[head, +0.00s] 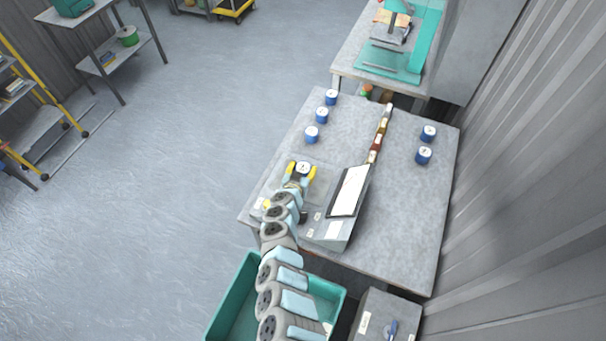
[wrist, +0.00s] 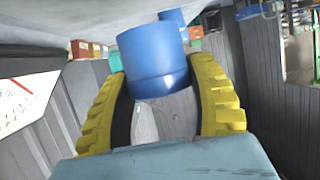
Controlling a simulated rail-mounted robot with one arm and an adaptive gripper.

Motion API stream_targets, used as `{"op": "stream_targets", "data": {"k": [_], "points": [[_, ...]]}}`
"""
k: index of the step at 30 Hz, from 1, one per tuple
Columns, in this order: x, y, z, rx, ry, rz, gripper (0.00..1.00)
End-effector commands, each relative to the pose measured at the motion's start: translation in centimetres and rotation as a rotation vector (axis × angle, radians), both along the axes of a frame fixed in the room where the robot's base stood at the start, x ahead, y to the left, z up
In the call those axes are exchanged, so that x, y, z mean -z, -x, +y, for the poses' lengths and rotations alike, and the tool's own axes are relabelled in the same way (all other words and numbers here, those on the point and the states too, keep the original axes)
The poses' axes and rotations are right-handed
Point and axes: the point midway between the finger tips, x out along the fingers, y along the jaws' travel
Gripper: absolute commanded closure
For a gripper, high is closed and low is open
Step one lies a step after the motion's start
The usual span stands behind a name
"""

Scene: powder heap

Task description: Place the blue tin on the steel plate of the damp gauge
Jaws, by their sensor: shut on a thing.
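My gripper (head: 301,172), with yellow fingers, is shut on a blue tin with a white top (head: 303,166). In the wrist view the blue tin (wrist: 153,55) sits between the two yellow fingers. The damp gauge (head: 336,228) is the grey unit with a tilted white display panel on the table. Its steel plate (head: 321,187) is the flat square left of the panel, partly hidden by my gripper and arm. The held tin appears over the plate's far part; I cannot tell whether it touches it.
Three other blue tins (head: 322,115) stand in a row beyond the plate, and two more (head: 424,155) stand at the right. A row of small coloured blocks (head: 378,140) lies mid-table. A teal bin (head: 229,307) is below the near edge.

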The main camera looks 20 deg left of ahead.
Motion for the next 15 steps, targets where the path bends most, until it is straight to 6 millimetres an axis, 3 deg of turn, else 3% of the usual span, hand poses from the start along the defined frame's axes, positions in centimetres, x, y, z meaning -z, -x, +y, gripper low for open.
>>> {"op": "stream_targets", "data": {"k": [7,15], "points": [[2.9,-0.2,0.2,-0.002,0.002,0.001,0.82],[3.4,-0.3,0.1,0.000,0.001,0.000,0.82]]}}
